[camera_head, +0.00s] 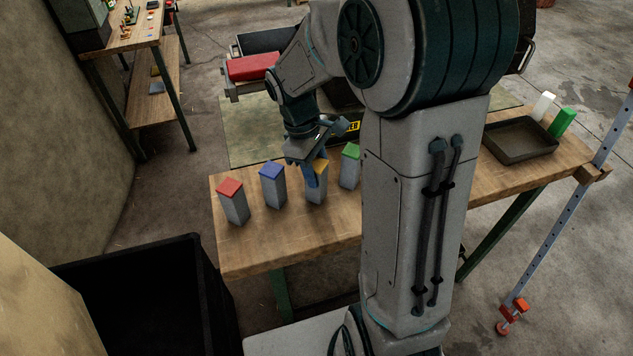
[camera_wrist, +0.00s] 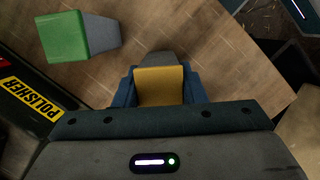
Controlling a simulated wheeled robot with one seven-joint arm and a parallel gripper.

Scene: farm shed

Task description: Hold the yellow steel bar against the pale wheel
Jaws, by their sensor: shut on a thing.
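The yellow steel bar (camera_head: 318,166) is a grey block with a yellow top, standing upright on the wooden bench in the row of bars. My gripper (camera_head: 308,170) is over it from above, its blue fingers on either side. In the wrist view the yellow top (camera_wrist: 160,86) sits between the fingertips of my gripper (camera_wrist: 160,88), which is shut on it. The pale wheel cannot be made out in either view; my arm covers part of the area behind the bench.
Red-topped (camera_head: 230,187), blue-topped (camera_head: 271,170) and green-topped (camera_head: 350,151) bars stand beside the yellow one. A dark tray (camera_head: 519,140) lies at the bench's right. A black bin (camera_head: 140,262) stands at the front left.

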